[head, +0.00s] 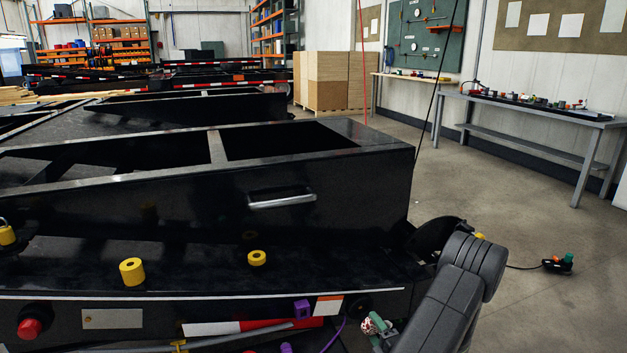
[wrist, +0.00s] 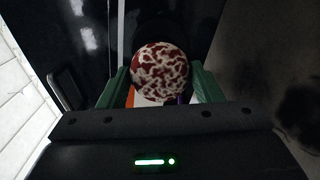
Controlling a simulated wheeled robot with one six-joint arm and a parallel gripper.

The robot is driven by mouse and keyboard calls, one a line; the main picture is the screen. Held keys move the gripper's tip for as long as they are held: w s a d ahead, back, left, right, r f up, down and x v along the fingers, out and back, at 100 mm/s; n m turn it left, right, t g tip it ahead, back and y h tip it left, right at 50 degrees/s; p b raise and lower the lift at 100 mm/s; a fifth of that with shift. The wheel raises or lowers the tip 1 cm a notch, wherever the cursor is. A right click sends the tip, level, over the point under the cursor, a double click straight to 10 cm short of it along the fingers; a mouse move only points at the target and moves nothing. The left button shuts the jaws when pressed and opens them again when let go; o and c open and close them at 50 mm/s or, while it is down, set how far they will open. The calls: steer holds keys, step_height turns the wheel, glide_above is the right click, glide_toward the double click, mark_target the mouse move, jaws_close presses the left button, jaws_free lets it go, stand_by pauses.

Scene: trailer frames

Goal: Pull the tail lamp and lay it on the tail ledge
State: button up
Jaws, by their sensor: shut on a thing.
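The tail lamp (wrist: 159,72) is round with a mottled red and white face. It sits between the two green fingers of my gripper (wrist: 158,80) in the wrist view, and the gripper is shut on it. In the head view the lamp (head: 368,326) is small at the lower right, below the ledge edge and partly covered by my gripper (head: 376,328) and arm. The tail ledge (head: 200,277) is the glossy black shelf along the trailer's end. A dark round opening (head: 358,304) shows just above the lamp. Whether the lamp touches the trailer is unclear.
A chrome handle (head: 282,200) is on the wall behind. A red lamp (head: 32,323), an orange-white plate (head: 328,305) and purple connectors (head: 302,309) lie below the ledge edge.

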steer(key=shift+s+d, duration=0.25)
steer(key=shift+s, duration=0.35)
steer(key=shift+a, duration=0.1)
steer(key=a+n, duration=0.3)
steer(key=n, duration=0.1)
steer(key=s+a+r+n+p, duration=0.1)
steer(key=a+n, duration=0.2)
steer(key=n, duration=0.1)
steer(key=s+a+r+n, duration=0.1)
steer(key=a+n, duration=0.3)
steer(key=n, duration=0.1)
steer(key=shift+s+p, duration=0.25)
steer(key=shift+p, duration=0.1)
steer(key=a+n, duration=0.1)
steer(key=s+a+n, duration=0.1)
steer(key=n, duration=0.1)
steer(key=a+r+n, duration=0.1)
steer(key=n, duration=0.1)
steer(key=shift+s+a+p, duration=0.25)
steer(key=shift+a+p, duration=0.05)
steer(key=shift+a, duration=0.1)
steer(key=shift+f+b, duration=0.7)
steer(key=shift+f, duration=0.8)
